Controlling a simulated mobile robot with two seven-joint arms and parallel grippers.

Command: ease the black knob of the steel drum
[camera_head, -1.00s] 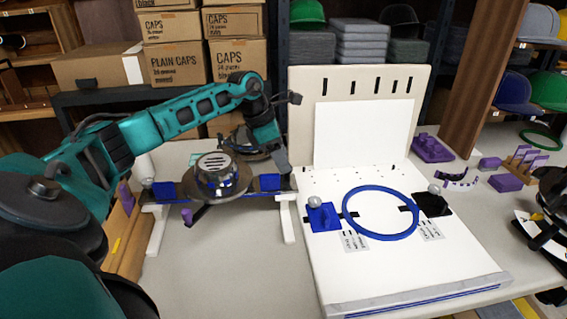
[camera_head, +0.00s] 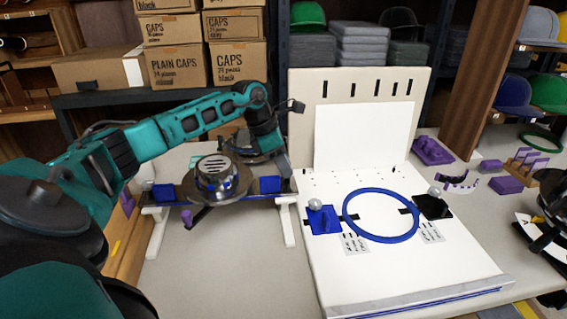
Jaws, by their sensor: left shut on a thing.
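The steel drum (camera_head: 222,180), a shiny silver cylinder with a slotted round top, sits on its stand left of centre. My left arm reaches over from the left and bends down behind and to the right of the drum. My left gripper (camera_head: 277,163) is low at the drum's right rear, shut on what appears to be the black knob. The knob itself is hidden by the hand and drum, and the fingertips are hard to make out. A dark part at the right edge may be my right gripper (camera_head: 552,208); its fingers are unclear.
The drum's stand (camera_head: 156,209) has white legs and blue blocks. To its right, a white board (camera_head: 400,272) bears a blue ring (camera_head: 382,238), a blue clamp and a black clamp. Purple parts (camera_head: 433,151) lie at the back right. The tabletop before the stand is clear.

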